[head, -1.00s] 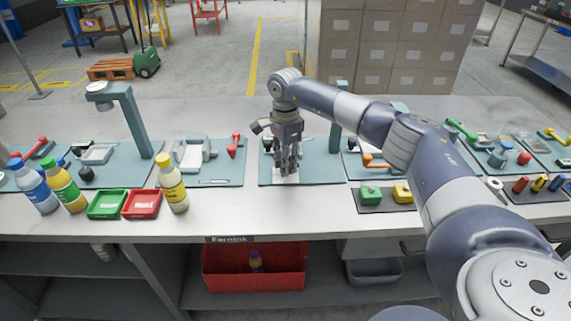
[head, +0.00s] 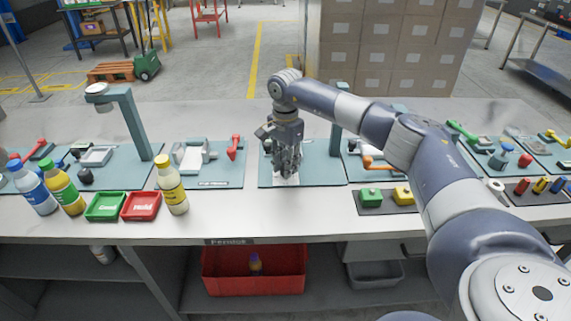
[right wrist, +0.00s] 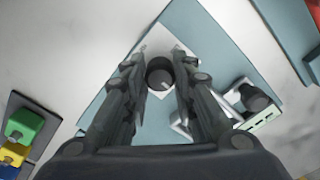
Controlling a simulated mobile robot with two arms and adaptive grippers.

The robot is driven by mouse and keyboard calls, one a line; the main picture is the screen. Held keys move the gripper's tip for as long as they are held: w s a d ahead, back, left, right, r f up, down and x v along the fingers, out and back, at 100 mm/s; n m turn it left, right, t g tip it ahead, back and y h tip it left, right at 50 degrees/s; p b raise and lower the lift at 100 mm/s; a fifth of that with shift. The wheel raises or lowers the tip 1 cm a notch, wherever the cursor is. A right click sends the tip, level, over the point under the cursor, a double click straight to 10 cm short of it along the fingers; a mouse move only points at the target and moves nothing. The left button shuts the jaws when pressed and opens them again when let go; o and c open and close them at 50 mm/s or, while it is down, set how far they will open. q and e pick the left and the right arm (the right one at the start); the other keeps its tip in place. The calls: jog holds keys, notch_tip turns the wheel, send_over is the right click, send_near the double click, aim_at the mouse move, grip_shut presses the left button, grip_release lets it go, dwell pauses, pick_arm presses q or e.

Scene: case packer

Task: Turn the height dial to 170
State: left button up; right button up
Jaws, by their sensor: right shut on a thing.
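The height dial is a dark round knob (right wrist: 159,72) on a white square plate (right wrist: 163,48) with a small red mark beside it, on a teal board (right wrist: 190,22). My right gripper (head: 287,178) points down over that board in the head view. In the right wrist view its two fingers (right wrist: 160,60) stand on either side of the knob, shut on it. The fingers hide the knob in the head view, and the scale numbers are too small to read. My left gripper is out of view.
Left of the dial's board stands another teal board with a red lever (head: 234,147). To the right are an orange-handled lever (head: 374,162) and a dark pad with green (head: 370,197) and yellow buttons. Bottles and a red tray (head: 141,206) stand at left.

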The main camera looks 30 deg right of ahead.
jog(key=o, duration=1.1)
jog(key=shift+r, duration=0.1)
notch_tip(320, 180, up, 12)
jog(key=shift+f, duration=0.1)
